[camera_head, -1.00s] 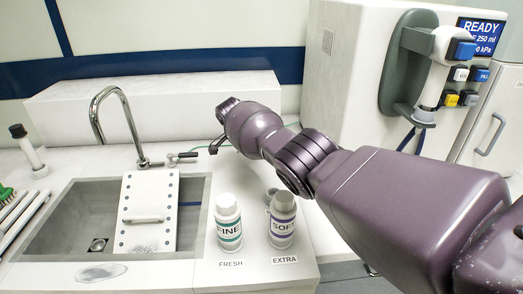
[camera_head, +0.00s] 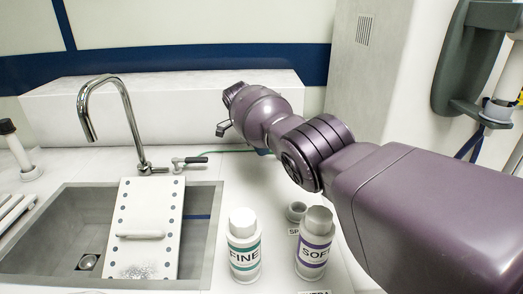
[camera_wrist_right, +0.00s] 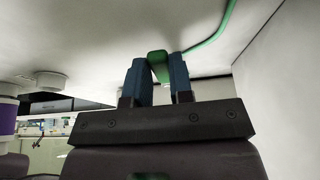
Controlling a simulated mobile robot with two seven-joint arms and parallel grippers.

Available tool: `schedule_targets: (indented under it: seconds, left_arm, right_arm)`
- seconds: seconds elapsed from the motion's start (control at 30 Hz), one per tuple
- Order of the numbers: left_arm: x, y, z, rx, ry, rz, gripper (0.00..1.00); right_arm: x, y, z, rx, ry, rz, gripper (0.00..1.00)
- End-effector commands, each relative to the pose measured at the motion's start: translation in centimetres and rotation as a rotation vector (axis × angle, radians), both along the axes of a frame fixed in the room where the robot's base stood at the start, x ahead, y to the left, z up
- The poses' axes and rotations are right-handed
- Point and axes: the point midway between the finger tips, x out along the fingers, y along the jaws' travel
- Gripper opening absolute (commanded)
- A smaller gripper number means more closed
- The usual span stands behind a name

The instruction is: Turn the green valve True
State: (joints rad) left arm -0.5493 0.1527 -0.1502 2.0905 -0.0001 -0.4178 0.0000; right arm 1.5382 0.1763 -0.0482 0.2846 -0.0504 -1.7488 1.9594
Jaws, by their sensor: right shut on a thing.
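In the right wrist view the green valve (camera_wrist_right: 157,66), seen as a short green handle, sits between the two blue fingers of my right gripper (camera_wrist_right: 159,80). The fingers are shut on it. In the head view my right arm comes in from the right and reaches over the counter behind the two bottles. My wrist hides the fingers and the valve there. My left gripper is in neither view.
A green hose (camera_wrist_right: 212,30) runs near the valve. A white-capped FINE bottle (camera_head: 243,255) and a grey-capped SOFT bottle (camera_head: 314,252) stand below my arm. A sink (camera_head: 48,225) with a white board (camera_head: 148,215) and a tall faucet (camera_head: 128,105) are at left.

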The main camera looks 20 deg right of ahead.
Motion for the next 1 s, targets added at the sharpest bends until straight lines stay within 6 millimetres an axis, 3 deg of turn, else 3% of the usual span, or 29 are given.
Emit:
schedule_targets:
  seconds: [0.47,0.5,0.63,1.0]
  left_arm:
    - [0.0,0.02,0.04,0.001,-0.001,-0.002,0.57]
    - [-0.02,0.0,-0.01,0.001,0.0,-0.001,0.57]
    - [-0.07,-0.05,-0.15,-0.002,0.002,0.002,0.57]
    - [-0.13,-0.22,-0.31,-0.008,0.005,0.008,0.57]
  right_arm:
    - [0.09,-0.11,0.08,0.0,-0.001,-0.014,0.0]
    - [0.09,-0.11,0.08,0.0,-0.001,-0.014,0.27]
    - [0.08,-0.1,0.08,0.0,-0.001,-0.013,0.47]
    - [0.14,0.14,0.47,0.0,-0.001,-0.01,0.47]
